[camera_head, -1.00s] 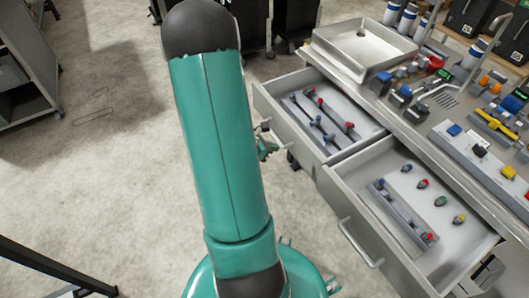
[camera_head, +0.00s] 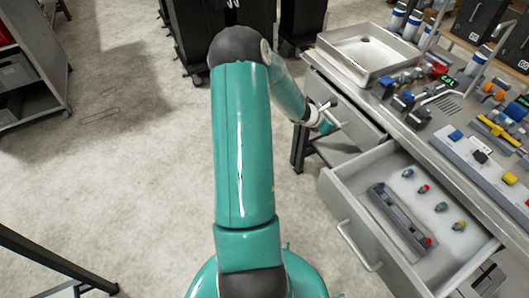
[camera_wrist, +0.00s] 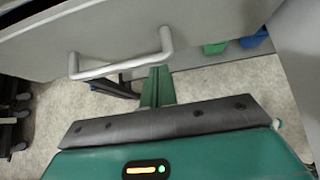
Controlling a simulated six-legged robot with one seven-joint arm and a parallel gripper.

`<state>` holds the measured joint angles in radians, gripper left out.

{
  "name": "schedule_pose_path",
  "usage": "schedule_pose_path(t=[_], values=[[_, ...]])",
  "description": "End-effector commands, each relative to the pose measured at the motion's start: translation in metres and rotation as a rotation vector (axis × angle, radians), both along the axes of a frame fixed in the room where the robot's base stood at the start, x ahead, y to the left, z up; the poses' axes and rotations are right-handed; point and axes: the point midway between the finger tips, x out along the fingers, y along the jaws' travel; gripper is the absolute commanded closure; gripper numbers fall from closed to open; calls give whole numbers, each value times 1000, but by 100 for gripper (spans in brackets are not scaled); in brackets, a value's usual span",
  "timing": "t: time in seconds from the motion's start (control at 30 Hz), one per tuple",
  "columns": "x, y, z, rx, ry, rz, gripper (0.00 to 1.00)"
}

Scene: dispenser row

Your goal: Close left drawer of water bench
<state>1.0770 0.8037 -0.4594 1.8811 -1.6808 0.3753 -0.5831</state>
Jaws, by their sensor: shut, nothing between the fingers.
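The water bench's left drawer (camera_head: 352,118) is pushed in under the benchtop, and its inside no longer shows. Whether its front is fully flush I cannot tell. My gripper (camera_head: 332,118) is at this drawer's front, beside its handle. In the wrist view, the grey drawer front (camera_wrist: 200,25) fills the top, with its bar handle (camera_wrist: 115,68) across it. My gripper's green fingers (camera_wrist: 157,82) are together and empty, with their tips at the handle's right part. Whether they touch the handle or the front I cannot tell.
The right drawer (camera_head: 345,200) stands open, with several small coloured fittings and a grey rail inside. The benchtop holds a steel sink tray (camera_head: 350,65), valves and bottles. A shelf cart (camera_head: 35,95) stands at the left. The floor between is clear.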

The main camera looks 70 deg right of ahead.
Motion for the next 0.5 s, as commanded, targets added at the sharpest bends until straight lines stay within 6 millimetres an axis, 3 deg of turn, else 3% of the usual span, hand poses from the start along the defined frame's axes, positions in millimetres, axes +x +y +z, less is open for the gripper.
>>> schedule_pose_path(t=[0.2, 0.5], values=[[-22, -21, 0, 0, 1, -2, 100], [-29, -30, 1, -2, 1, -1, 100]])
